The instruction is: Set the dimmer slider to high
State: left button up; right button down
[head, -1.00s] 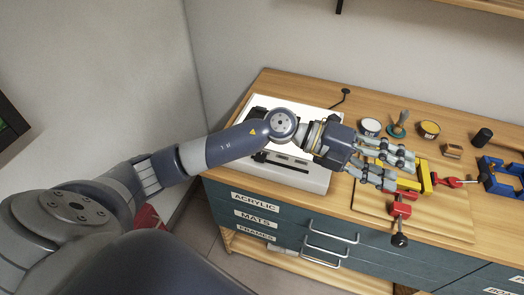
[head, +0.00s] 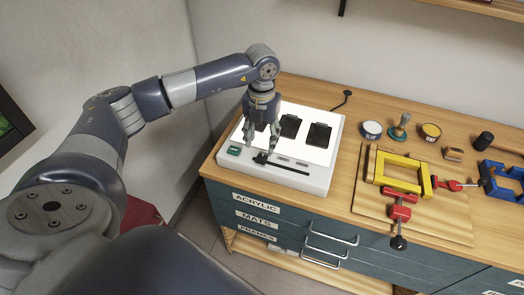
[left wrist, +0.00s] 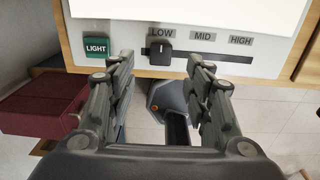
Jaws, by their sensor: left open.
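The dimmer slider, a black knob (left wrist: 160,52), sits at the LOW end of its dark track (left wrist: 220,57), whose labels read LOW, MID and HIGH from left to right. In the head view the knob (head: 261,158) is at the left end of the track on the front of the white light box (head: 318,181). My left gripper (head: 261,143) points down just above and beside the knob. In the left wrist view its two fingers (left wrist: 160,68) are apart, with the knob beyond the tips between them. Contact is not visible. My right gripper is out of view.
A green LIGHT button (left wrist: 96,47) lies left of the track. A yellow frame with red clamps (head: 402,171) stands to the right on the bench. The track right of the knob is clear.

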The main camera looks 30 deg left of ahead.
aim_at(262, 158)
pick_arm(q)
notch_tip(262, 158, down, 7)
jog(key=shift+r+p, duration=0.15)
jog(key=shift+p, duration=0.6)
